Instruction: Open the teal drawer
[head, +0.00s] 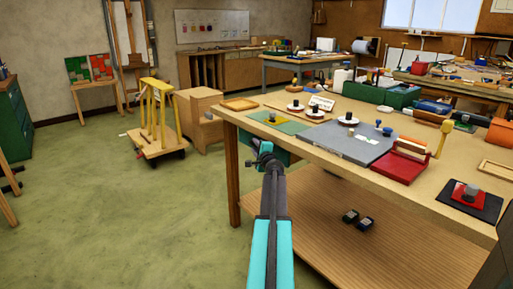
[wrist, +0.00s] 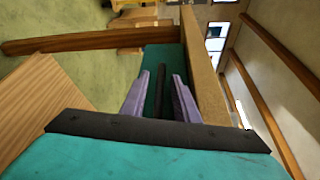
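The teal drawer (head: 280,151) sits under the top of the long wooden workbench, near its left corner. It looks closed, though my arm partly covers it. In the wrist view the teal drawer (wrist: 151,57) is straight ahead, beneath the bench top edge. My gripper (head: 265,158) is at the drawer's front. In the wrist view my gripper (wrist: 161,75) has its two purple fingers apart, with a gap between them. A dark upright bar, perhaps the drawer handle (wrist: 158,92), shows in that gap. I cannot tell whether the fingers touch it.
The workbench top (head: 330,158) holds a grey mat (head: 350,146), a red press-like tool (head: 395,168) and small pieces. A wooden bench leg (head: 232,175) stands left of the drawer. A lower shelf (head: 350,225) lies below.

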